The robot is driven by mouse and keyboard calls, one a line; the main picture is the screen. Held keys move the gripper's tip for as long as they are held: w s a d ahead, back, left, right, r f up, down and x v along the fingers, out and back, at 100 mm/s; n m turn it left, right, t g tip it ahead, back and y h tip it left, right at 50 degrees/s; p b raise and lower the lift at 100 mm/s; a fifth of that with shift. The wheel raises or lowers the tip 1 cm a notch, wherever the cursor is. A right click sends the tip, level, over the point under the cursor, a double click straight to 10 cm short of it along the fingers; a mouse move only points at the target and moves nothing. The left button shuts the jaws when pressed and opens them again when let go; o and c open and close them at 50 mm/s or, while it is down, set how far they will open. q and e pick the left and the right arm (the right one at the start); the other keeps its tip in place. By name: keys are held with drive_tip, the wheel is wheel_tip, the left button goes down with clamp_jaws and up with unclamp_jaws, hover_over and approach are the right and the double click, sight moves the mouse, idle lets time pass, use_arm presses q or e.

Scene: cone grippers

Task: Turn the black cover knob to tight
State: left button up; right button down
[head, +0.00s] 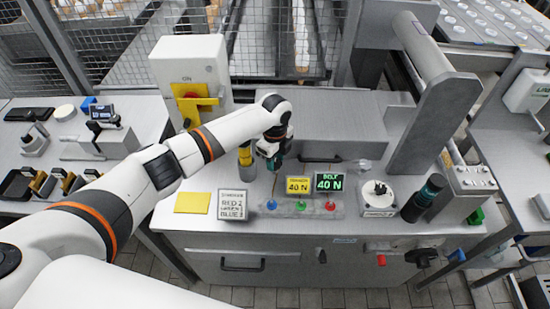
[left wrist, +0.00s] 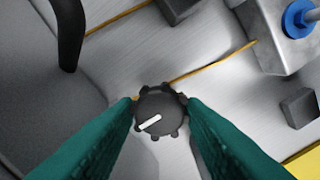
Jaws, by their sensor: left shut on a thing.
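The black knob (left wrist: 157,112) shows in the left wrist view, between the green fingertips of my left gripper (left wrist: 160,104). It has a notched rim and a white bar mark that slants down to the left. The fingers touch it on both sides and are shut on it. In the head view my left gripper (head: 271,158) points down at the back of the steel bench, and the knob is hidden there. No tight marking can be read. My right gripper is not in view.

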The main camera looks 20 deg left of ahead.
sight(275, 163)
use_arm(q)
drive_tip(key=o, duration=1)
drive_tip(key=shift+r, duration=0.1)
wheel_tip(275, 163, up, 12)
drive_tip(key=shift+f+b, duration=0.1)
drive_tip(key=shift+b, duration=0.85)
